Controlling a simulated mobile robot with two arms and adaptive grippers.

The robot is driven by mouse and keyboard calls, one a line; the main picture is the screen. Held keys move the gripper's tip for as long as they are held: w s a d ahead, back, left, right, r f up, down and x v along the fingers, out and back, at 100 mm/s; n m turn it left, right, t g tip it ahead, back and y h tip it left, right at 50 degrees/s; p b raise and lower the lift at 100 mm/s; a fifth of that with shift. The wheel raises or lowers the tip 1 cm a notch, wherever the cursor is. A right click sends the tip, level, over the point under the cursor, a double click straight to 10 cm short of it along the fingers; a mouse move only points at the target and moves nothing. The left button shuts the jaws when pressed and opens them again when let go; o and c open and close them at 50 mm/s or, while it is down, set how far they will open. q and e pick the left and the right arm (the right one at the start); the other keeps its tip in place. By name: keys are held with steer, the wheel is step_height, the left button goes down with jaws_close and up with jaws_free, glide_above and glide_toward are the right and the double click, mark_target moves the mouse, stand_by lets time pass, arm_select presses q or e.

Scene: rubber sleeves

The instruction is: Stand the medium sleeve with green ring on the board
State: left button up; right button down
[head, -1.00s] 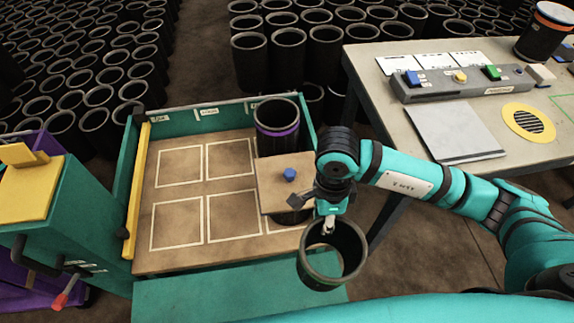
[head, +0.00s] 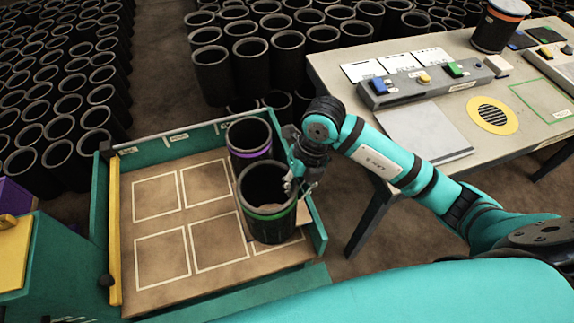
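The black sleeve with a green ring (head: 267,222) is upright, or nearly so, over the right part of the brown panel with white squares (head: 205,212) in the teal cart. Its open top faces me, and brown surface shows through it. I cannot tell whether its base touches the surface below. My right gripper (head: 293,187) is at the sleeve's right rim and appears shut on its wall. A small wooden board (head: 306,207) shows only as a sliver beside the sleeve, which hides the rest. My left gripper is not in view.
A sleeve with a purple ring (head: 249,154) stands just behind the green-ringed one. The cart has teal walls and a yellow bar (head: 115,225) on the left. A grey table (head: 440,110) with a button box (head: 430,82) is at right. The panel's left squares are clear.

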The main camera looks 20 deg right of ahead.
steer(key=w+d+f+p, duration=0.2)
steer(key=w+f, duration=0.2)
steer(key=w, duration=0.5)
steer(key=shift+w+p, duration=0.2)
steer(key=shift+p, duration=0.15)
steer(key=shift+f, duration=0.15)
steer(key=shift+d+f+b, duration=0.1)
steer(key=shift+f+b, duration=0.4)
steer(key=shift+f, duration=0.1)
steer(key=c, duration=1.4)
jaws_free()
steer(key=shift+s, duration=0.1)
steer(key=shift+r, duration=0.1)
